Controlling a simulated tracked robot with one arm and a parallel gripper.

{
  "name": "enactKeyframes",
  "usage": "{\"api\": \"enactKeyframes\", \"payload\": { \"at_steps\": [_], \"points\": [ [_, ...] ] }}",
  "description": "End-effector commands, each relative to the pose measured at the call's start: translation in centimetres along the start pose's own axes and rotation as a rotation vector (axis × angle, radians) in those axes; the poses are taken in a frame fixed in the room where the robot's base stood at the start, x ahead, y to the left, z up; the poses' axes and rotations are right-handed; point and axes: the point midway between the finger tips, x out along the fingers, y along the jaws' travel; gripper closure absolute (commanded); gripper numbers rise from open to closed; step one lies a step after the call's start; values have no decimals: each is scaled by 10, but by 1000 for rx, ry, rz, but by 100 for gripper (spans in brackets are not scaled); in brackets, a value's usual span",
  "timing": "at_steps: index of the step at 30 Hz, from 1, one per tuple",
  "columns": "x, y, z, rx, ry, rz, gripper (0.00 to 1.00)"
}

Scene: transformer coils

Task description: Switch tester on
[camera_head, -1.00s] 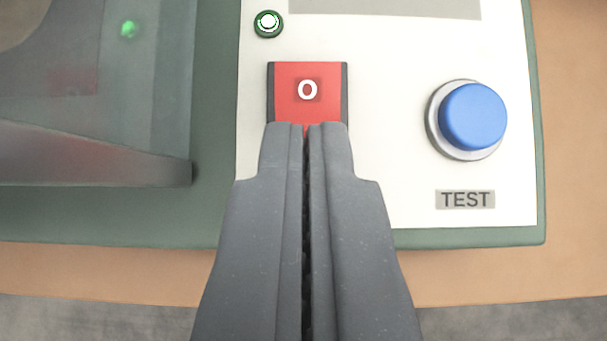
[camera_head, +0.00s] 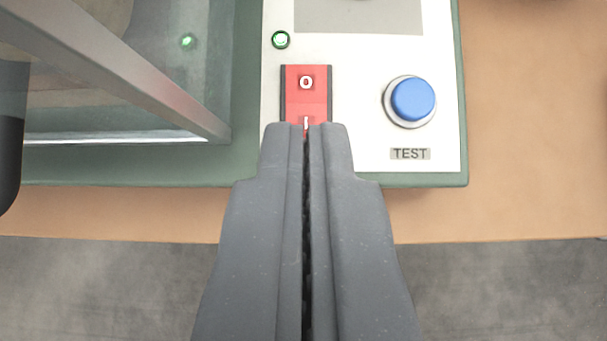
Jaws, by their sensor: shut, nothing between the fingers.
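The tester's white panel (camera_head: 365,145) sits on a green base. Its red rocker switch (camera_head: 306,95) shows a white 0 on the upper half and a white I on the lower half. My gripper (camera_head: 306,127) is shut and empty, with its fingertips in front of the switch's lower end, which they partly hide. The tips look apart from the switch, though the exact gap is hard to judge. A small green indicator lamp (camera_head: 281,39) is above the switch. A blue button (camera_head: 412,99) is to the right, above a TEST label (camera_head: 410,154).
A transparent enclosure with a grey frame bar (camera_head: 130,75) stands left of the panel, with a green light spot (camera_head: 187,41) seen in it. A dark object (camera_head: 10,135) is at the left edge. The brown table (camera_head: 530,150) is clear at right.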

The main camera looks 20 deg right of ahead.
Motion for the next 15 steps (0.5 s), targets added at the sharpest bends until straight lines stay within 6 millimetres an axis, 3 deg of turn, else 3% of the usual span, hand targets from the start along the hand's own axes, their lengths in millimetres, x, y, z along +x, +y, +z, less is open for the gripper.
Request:
{"api": "enactKeyframes", "payload": {
  "at_steps": [9, 15],
  "points": [
    [-46, 0, 6, 0, 5, 0, 100],
    [-64, -1, 11, -1, 2, -1, 100]
  ]
}}
